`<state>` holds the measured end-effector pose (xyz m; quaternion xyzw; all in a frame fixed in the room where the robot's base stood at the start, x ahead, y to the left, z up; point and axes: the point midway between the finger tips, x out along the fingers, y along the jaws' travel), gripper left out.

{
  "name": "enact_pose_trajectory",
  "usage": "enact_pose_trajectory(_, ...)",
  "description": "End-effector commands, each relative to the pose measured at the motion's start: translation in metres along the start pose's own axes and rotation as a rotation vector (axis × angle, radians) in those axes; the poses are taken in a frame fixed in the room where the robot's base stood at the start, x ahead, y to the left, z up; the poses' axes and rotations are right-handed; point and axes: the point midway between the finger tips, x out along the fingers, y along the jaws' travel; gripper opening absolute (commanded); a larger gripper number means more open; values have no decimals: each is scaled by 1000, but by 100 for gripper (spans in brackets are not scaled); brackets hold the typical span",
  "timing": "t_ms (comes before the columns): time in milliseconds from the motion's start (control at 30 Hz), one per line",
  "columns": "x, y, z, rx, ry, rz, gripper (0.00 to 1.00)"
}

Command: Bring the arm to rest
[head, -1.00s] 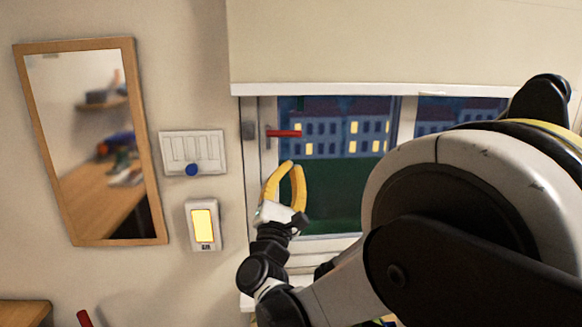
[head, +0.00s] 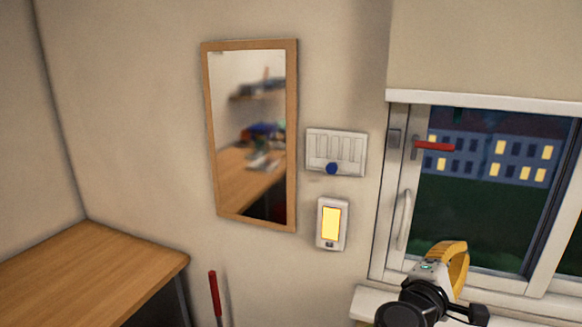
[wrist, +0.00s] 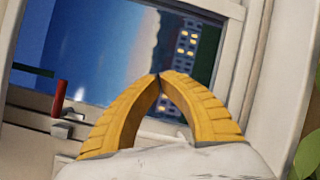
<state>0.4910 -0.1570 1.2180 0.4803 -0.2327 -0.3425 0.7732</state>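My gripper (head: 458,258) has yellow fingers and is at the lower right of the head view, in front of the window (head: 490,200). In the wrist view my gripper (wrist: 158,80) has its two curved fingers meeting at the tips, with nothing between them. The window glass and a red handle (wrist: 60,98) lie beyond the fingers. Most of my arm is out of the head view, below its lower right edge.
A mirror (head: 291,140), a slider panel with a blue knob (head: 331,168) and a lit yellow switch (head: 331,222) are on the wall. A wooden desk (head: 90,275) stands at lower left. Green leaves (wrist: 309,155) edge the wrist view.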

Motion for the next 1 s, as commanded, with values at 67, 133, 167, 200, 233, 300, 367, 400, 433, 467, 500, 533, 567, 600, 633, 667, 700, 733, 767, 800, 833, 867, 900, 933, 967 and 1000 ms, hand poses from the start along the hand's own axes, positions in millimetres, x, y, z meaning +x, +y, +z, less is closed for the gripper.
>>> enact_pose_trajectory(67, -8, -33, 3, 198, 58, -184, 0)
enact_pose_trajectory(133, -24, -59, -1, 380, 103, -351, 0)
enact_pose_trajectory(167, -33, -69, -4, 458, 119, -423, 0)
enact_pose_trajectory(200, -47, -81, -8, 562, 138, -520, 0)
enact_pose_trajectory(233, -59, -88, -12, 640, 150, -593, 0)
enact_pose_trajectory(300, -90, -102, -21, 817, 172, -760, 0)
enact_pose_trajectory(367, -117, -108, -29, 954, 185, -893, 0)
enact_pose_trajectory(400, -134, -110, -34, 1036, 190, -975, 0)
enact_pose_trajectory(433, -147, -110, -38, 1093, 192, -1031, 0)
enact_pose_trajectory(467, -158, -109, -40, 1142, 195, -1082, 0)
enact_pose_trajectory(500, -171, -107, -44, 1201, 196, -1141, 0)
enact_pose_trajectory(533, -180, -106, -46, 1238, 197, -1181, 0)
enact_pose_trajectory(567, -187, -104, -48, 1270, 197, -1214, 0)
enact_pose_trajectory(600, -195, -102, -50, 1304, 197, -1250, 0)
enact_pose_trajectory(633, -199, -101, -51, 1322, 197, -1270, 0)
enact_pose_trajectory(667, -202, -100, -52, 1337, 197, -1286, 0)
enact_pose_trajectory(700, -206, -99, -52, 1351, 197, -1301, 0)
enact_pose_trajectory(733, -207, -99, -53, 1357, 196, -1307, 0)
enact_pose_trajectory(767, -208, -98, -53, 1360, 196, -1311, 0)
enact_pose_trajectory(800, -208, -98, -53, 1361, 196, -1312, 0)
enact_pose_trajectory(833, -208, -98, -53, 1361, 197, -1312, 0)
enact_pose_trajectory(867, -208, -98, -53, 1360, 197, -1311, 0)
enact_pose_trajectory(900, -208, -98, -53, 1360, 197, -1311, 0)
enact_pose_trajectory(933, -207, -98, -53, 1359, 197, -1311, 0)
enact_pose_trajectory(967, -207, -98, -53, 1359, 197, -1310, 0)
enact_pose_trajectory(1000, -207, -98, -53, 1359, 197, -1310, 0)
